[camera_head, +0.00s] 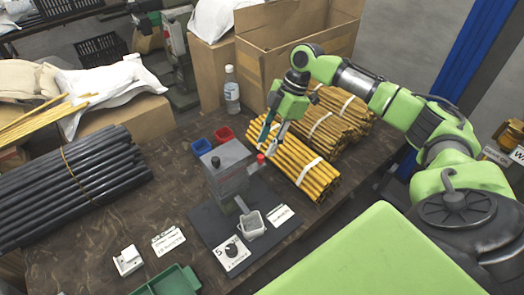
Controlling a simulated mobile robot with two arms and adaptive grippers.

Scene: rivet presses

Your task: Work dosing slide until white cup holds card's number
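The grey dosing device (226,170) stands on a dark base plate (207,222) on the brown table. A red knob (261,158) sticks out at its right side and looks like the slide's end. The pale cup (251,225) sits on the plate below the device; its contents cannot be made out. White cards lie right of the cup (280,215) and on the table at left (168,241); their print is too small to read. My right gripper (267,148) points down just above the red knob, fingers apart, with no clear contact. My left gripper is out of view.
Yellow rods (300,165) lie close right, dark rods (70,185) left. A green tray (172,283) is in front.

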